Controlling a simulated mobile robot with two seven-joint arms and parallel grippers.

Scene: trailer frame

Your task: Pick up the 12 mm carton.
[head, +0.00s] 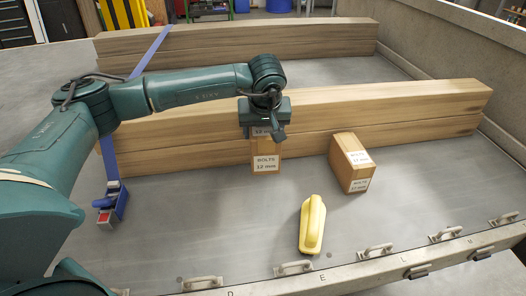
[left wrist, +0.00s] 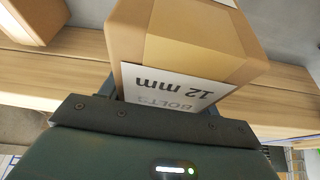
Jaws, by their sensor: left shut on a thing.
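The 12 mm carton (head: 265,164) is a brown box with a white label reading "BOLTS 12 mm", in front of the near wooden beams. My left gripper (head: 263,128) comes down on it from above and is shut on it. In the left wrist view the carton (left wrist: 190,35) fills the top middle, its label upside down, close against the gripper. The fingertips are largely hidden. I cannot tell whether the carton's underside touches the bed. A second brown carton (head: 350,165) stands to the right; its label seems to read 17 mm. My right gripper is not in view.
Stacked wooden beams (head: 400,107) lie behind the cartons, with more beams (head: 300,39) farther back. A yellow handled tool (head: 312,224) lies in front. A blue strap (head: 110,165) with a buckle lies at left. Tie-down handles line the bed's front edge (head: 400,256). The bed at front right is clear.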

